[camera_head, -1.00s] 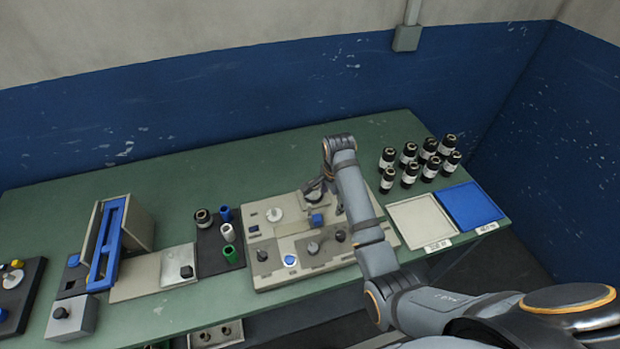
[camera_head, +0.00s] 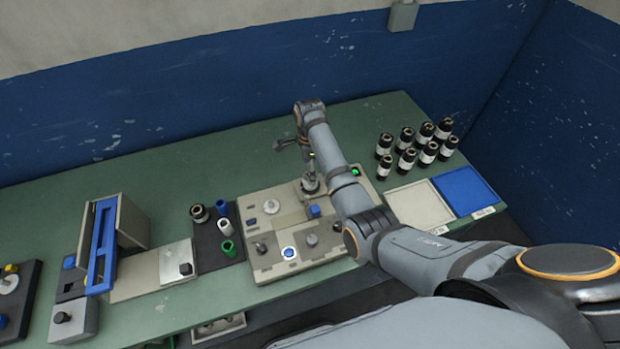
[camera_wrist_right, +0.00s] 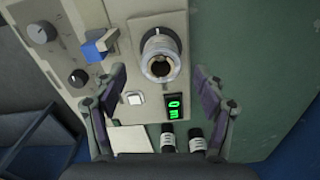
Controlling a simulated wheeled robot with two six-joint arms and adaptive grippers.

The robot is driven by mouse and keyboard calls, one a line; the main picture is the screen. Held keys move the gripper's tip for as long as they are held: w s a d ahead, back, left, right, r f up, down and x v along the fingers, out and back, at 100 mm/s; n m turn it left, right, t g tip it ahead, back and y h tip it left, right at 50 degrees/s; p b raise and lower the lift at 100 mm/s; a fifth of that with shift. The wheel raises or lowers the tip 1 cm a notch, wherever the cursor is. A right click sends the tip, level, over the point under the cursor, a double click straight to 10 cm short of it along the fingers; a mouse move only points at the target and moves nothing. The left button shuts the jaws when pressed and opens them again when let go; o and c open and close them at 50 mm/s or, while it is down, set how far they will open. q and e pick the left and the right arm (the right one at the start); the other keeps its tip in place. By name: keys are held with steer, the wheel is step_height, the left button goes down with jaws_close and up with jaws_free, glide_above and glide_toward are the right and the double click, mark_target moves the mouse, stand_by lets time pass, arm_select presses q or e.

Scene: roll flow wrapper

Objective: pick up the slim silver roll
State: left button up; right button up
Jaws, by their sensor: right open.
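A silver hollow cylinder (camera_wrist_right: 160,55), which looks like the slim silver roll, stands on the beige control panel (camera_wrist_right: 145,20) in the right wrist view. It also shows in the head view (camera_head: 311,185), partly crowded by my right arm. My right gripper (camera_wrist_right: 163,97) is open and empty, its two fingers spread to either side, just below the cylinder in the picture. In the head view the gripper is above the panel's back part, its fingers too small to read clearly. My left gripper is not in view.
The panel has knobs, a blue block (camera_head: 314,211) and a green-lit display (camera_wrist_right: 174,106). Several black rolls with white bands (camera_head: 405,160) stand at right, near a white tray (camera_head: 400,201) and a blue tray (camera_head: 450,180). A dark mat (camera_head: 208,250) holds coloured cylinders.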

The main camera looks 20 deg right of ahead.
step_height(320, 180, down, 4)
steer(key=shift+d+r+p, duration=0.15)
steer(key=shift+p, duration=0.15)
steer(key=shift+f, duration=0.2)
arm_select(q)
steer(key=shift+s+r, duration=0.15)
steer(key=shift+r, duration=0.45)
arm_select(e)
steer(key=c, duration=1.3)
steer(key=shift+r, duration=0.1)
steer(key=shift+w+r, duration=0.1)
steer(key=shift+r, duration=0.4)
arm_select(q)
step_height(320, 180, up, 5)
steer(key=p, duration=0.5)
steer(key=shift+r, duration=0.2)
arm_select(e)
steer(key=s+r, duration=0.4)
steer(key=s+d+r, duration=0.1)
steer(key=s+r, duration=0.3)
steer(key=s, duration=0.1)
steer(key=s+d+r, duration=0.1)
steer(key=s+r, duration=0.3)
steer(key=s, duration=0.1)
steer(key=shift+d, duration=0.1)
